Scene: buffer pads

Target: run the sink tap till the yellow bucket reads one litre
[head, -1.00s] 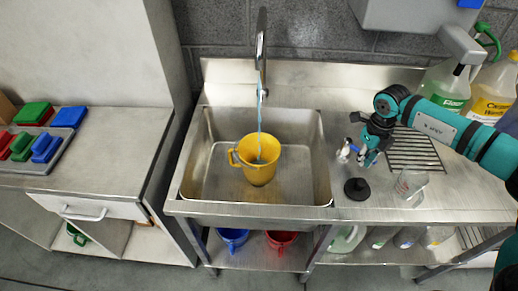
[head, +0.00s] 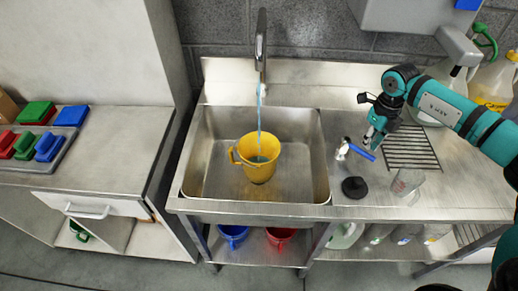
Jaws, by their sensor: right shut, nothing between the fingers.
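The yellow bucket (head: 258,170) stands upright in the sink (head: 212,183), with some water visible inside; I cannot read its level. A thin blue stream runs from the tap spout (head: 261,45) down into the bucket. A metal valve (head: 342,149) with a blue lever (head: 362,152) stands on the counter right of the sink; the lever points to the right and toward the front. My right gripper (head: 370,138) is shut and empty, just above and behind the lever; I cannot tell if it touches. My left gripper is not in view.
A black round object (head: 354,188) and a clear measuring cup (head: 406,183) stand on the counter near a drain grid (head: 411,148). Bottles stand at the back right. Blue (head: 233,236) and red (head: 281,237) buckets sit on the shelf below. Coloured pads lie on the left counter.

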